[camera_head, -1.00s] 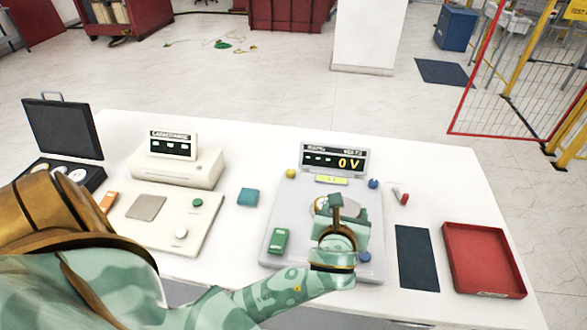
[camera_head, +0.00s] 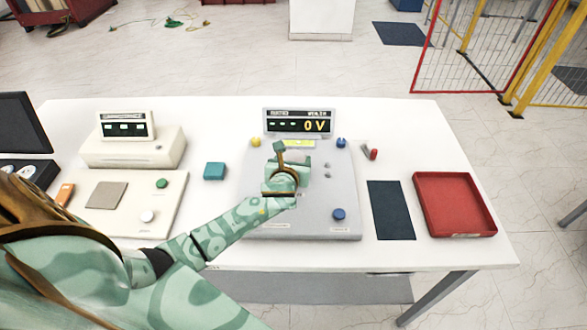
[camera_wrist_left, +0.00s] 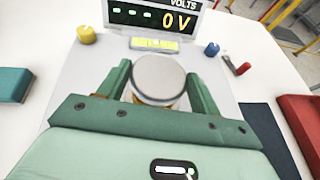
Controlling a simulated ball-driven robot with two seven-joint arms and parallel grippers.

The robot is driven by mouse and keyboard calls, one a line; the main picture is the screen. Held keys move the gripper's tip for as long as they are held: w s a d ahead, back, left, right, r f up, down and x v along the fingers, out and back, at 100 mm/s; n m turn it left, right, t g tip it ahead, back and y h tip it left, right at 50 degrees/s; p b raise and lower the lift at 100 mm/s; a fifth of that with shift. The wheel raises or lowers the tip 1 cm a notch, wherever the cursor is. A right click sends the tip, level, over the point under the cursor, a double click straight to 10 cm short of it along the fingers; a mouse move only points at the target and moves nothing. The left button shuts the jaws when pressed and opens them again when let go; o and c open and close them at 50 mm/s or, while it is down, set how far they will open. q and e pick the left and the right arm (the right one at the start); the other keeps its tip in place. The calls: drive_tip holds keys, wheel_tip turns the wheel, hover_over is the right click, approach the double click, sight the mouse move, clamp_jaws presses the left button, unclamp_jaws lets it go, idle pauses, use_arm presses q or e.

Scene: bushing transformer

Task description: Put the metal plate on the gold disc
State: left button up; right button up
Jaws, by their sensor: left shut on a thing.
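The metal plate (camera_wrist_left: 158,76) is a round, flat grey disc in the wrist view. My left gripper (camera_wrist_left: 160,86) has one green finger on each side of it and is shut on it. A gold edge of the gold disc (camera_wrist_left: 148,101) shows just under the plate's near side. I cannot tell whether plate and gold disc touch. In the head view my left gripper (camera_head: 290,160) is over the grey tester panel (camera_head: 325,215) and hides most of the plate and disc. My right gripper is not in view.
The tester's display (camera_head: 298,122) reads 0 V and stands behind the gripper. Yellow (camera_head: 255,142) and blue (camera_head: 341,142) knobs flank it. A teal block (camera_head: 215,171) lies left, a dark mat (camera_head: 390,210) and red tray (camera_head: 455,204) right.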

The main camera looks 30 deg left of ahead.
use_arm(q)
wheel_tip(320, 180, down, 2)
drive_tip(key=shift+w+f, duration=0.1)
drive_tip(key=shift+f, duration=0.1)
drive_tip(key=shift+d+r, duration=0.1)
drive_tip(key=shift+r, duration=0.05)
drive_tip(key=shift+f, duration=0.2)
drive_tip(key=o, duration=1.1)
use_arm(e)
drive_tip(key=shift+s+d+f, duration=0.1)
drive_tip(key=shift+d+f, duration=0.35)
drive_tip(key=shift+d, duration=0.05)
use_arm(q)
drive_tip(key=shift+r, duration=0.25)
drive_tip(key=p+v, duration=0.2)
drive_tip(key=v, duration=1)
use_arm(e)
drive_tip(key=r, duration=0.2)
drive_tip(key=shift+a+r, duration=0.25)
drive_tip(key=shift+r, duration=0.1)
